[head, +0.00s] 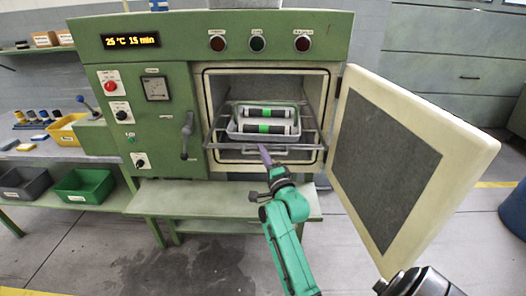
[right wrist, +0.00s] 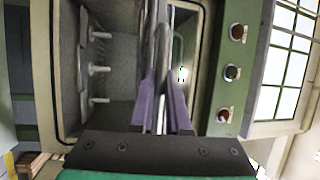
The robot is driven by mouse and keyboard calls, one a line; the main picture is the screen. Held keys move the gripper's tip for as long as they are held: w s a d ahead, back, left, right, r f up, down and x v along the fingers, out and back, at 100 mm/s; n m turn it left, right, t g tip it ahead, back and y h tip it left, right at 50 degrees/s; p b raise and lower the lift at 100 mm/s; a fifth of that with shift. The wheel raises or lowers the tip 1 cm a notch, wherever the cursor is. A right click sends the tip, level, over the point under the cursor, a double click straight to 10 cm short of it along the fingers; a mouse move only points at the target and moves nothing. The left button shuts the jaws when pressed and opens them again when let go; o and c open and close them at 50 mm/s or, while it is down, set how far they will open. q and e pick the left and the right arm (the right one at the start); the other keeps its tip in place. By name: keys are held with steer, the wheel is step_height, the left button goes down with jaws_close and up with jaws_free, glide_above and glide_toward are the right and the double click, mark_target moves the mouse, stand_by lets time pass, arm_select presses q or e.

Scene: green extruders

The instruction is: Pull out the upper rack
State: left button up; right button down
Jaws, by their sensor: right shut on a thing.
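The green oven (head: 180,95) stands open, with its pale door (head: 405,150) swung out to the right. The upper rack (head: 306,143), a metal wire rack, sits in the chamber at the opening. It carries a metal tray (head: 234,131) with two dark cylinders with green bands (head: 265,120). My right gripper (head: 264,150) is at the middle of the rack's front edge. In the right wrist view its purple fingers (right wrist: 163,95) are closed on a metal bar of the rack (right wrist: 162,50).
A green ledge (head: 200,197) runs below the chamber. On the left, a bench holds a yellow bin (head: 66,130) and smaller parts, with a green bin (head: 83,186) and a dark bin (head: 22,183) beneath. The floor (head: 200,265) in front is clear.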

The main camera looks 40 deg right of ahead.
steer(key=c, duration=0.9)
jaws_free()
steer(key=b+v, duration=0.3)
steer(key=v, duration=1.1)
steer(key=shift+s+a+b, duration=0.1)
steer(key=shift+s+b, duration=0.15)
steer(key=shift+b, duration=0.1)
